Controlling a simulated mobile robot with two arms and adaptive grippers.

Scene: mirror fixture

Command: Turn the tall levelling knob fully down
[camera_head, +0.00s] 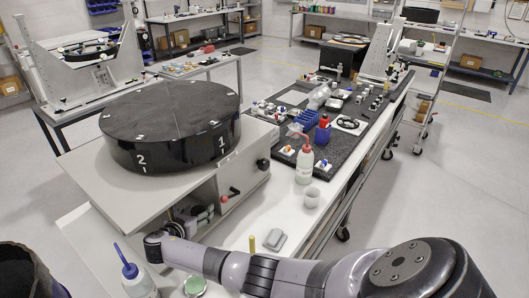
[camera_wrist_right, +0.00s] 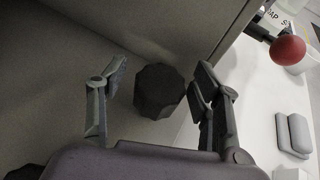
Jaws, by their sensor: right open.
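A dark, faceted knob (camera_wrist_right: 158,90) shows in the right wrist view against the grey face of the fixture. My right gripper (camera_wrist_right: 158,82) is open, with one finger on each side of the knob and a visible gap on both sides. In the head view my right gripper (camera_head: 200,213) is at the front face of the grey fixture (camera_head: 240,165), below the large black round mirror blank (camera_head: 172,125). The knob between the fingers cannot be made out in the head view. My left gripper is not in view.
A red ball (camera_head: 223,199) on a lever is close to the right gripper; it also shows in the wrist view (camera_wrist_right: 288,50). Another black knob (camera_head: 263,164) is farther right. A wash bottle (camera_head: 305,160), a cup (camera_head: 312,197) and a grey block (camera_head: 277,240) stand on the white bench.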

